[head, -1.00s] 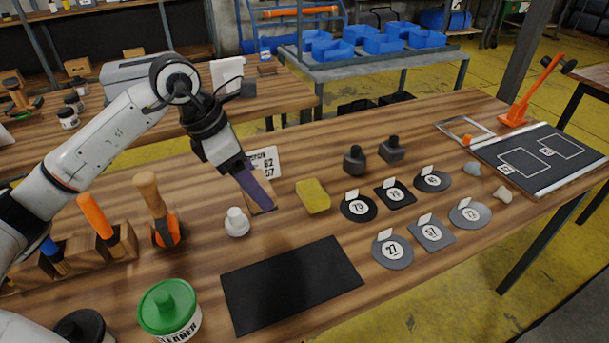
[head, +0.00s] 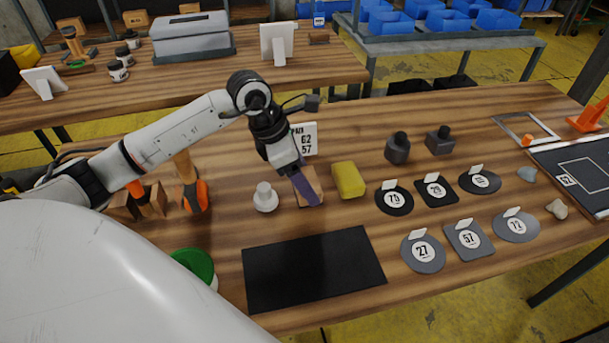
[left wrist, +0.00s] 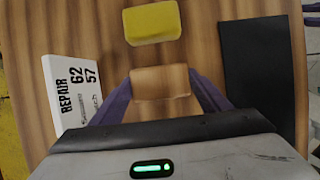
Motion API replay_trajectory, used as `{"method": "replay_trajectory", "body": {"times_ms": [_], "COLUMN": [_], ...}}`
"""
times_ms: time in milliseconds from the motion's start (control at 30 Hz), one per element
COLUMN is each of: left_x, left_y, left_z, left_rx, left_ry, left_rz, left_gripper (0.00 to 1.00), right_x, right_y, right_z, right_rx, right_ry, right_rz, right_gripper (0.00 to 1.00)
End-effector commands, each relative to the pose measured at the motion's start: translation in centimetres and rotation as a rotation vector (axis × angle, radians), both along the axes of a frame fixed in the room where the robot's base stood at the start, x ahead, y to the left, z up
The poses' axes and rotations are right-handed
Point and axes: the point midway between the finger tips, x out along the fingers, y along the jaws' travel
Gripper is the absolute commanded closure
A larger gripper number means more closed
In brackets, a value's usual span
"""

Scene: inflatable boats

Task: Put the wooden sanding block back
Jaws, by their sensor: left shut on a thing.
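The wooden sanding block (head: 312,181) is a small light-brown block on or just above the table, between a white knob-like piece (head: 265,198) and a yellow sponge (head: 349,180). My left gripper (head: 310,192), with purple fingers, points down at it and is shut on it. In the left wrist view, the block (left wrist: 160,82) lies between the two fingers, with the yellow sponge (left wrist: 152,23) beyond it. I cannot tell whether the block touches the table. My right gripper is not in view.
A black mat (head: 314,270) lies in front. A card reading "62 57" (head: 304,139) stands behind the gripper. Numbered sanding discs and pads (head: 436,190) lie to the right, with two dark weights (head: 398,150) behind. A green-lidded can (head: 194,266) and a tool rack (head: 137,203) are left.

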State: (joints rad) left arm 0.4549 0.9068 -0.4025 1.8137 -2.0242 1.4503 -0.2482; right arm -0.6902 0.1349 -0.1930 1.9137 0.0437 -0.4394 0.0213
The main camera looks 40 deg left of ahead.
Motion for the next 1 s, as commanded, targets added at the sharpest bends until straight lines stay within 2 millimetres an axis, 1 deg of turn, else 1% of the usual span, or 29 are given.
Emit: {"method": "replay_trajectory", "body": {"times_ms": [200,333,367,433,467,767,800,867,967,1000], "left_x": [0.1,0.1,0.1,0.1,0.1,0.1,0.1,-0.1,-0.5,-0.7], "left_y": [0.0,0.0,0.0,0.0,0.0,0.0,0.0,0.2,0.7,0.9], "left_z": [0.0,-0.5,-0.3,-0.3,-0.3,-0.1,0.1,0.5,2.0,2.8], "left_rx": [0.0,0.0,0.0,0.0,0.0,0.0,0.0,0.002,0.003,0.005], "left_ry": [-0.004,-0.003,-0.003,-0.003,-0.003,-0.003,-0.002,-0.004,-0.006,-0.007], "left_rz": [0.0,0.0,0.0,0.0,0.001,0.0,-0.001,0.001,0.0,0.0], "left_gripper": [0.51,0.51,0.25,0.13,0.11,0.11,0.11,0.11,0.11,0.11], "right_x": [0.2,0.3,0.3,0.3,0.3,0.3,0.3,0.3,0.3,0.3], "right_y": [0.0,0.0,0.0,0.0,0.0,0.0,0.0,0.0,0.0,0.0], "right_z": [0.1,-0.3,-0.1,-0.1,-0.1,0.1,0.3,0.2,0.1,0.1], "right_rx": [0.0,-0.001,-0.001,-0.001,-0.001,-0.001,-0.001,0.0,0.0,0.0], "right_ry": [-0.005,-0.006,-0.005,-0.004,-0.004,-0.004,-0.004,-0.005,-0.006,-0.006], "right_rz": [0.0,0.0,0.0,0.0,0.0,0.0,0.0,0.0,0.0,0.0], "right_gripper": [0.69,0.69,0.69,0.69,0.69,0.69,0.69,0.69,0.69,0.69]}}
